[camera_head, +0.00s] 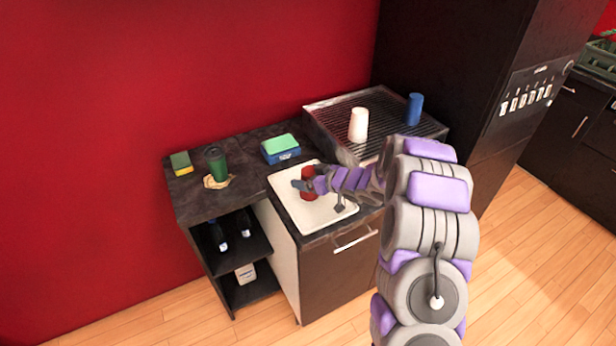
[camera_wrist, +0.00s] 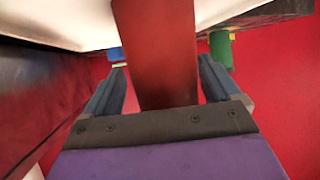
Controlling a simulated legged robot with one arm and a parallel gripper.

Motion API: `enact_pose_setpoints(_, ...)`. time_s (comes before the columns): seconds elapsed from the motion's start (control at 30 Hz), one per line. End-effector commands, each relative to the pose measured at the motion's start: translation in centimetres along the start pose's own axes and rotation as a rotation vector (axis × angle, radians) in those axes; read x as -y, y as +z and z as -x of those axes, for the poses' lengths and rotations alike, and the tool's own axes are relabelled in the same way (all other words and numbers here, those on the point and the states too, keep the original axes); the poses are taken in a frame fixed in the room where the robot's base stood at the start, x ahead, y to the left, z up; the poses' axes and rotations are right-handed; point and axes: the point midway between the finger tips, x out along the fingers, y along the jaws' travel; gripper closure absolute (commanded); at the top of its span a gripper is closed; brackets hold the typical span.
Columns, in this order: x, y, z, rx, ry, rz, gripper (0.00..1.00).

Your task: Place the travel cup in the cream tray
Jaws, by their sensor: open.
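The cream tray (camera_head: 325,218) is set into the counter and looks off-white; its pale surface also shows at the top of the wrist view (camera_wrist: 70,22). A red cup-like thing (camera_head: 308,188) is in the tray, partly hidden by my gripper (camera_head: 303,185). In the wrist view the red body (camera_wrist: 158,60) stands between my open fingers (camera_wrist: 163,88), with a gap visible beside it. A green cup with a dark lid (camera_head: 217,165) stands upright on the dark counter, on a pale patch. I cannot tell for sure which of the two is the travel cup.
A yellow-green sponge (camera_head: 181,163) lies at the far left. A white cup (camera_head: 358,125) and a blue cup (camera_head: 414,109) stand on the ribbed drainer behind. Open shelves (camera_head: 245,280) are below.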

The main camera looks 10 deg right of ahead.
Motion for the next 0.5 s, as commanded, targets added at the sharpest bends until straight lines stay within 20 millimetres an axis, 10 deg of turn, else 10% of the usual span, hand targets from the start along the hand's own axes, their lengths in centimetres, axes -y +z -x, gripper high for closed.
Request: enact_pose_setpoints(0.5,-0.1,-0.4,6.2,-0.001,0.003,-0.001,0.10)
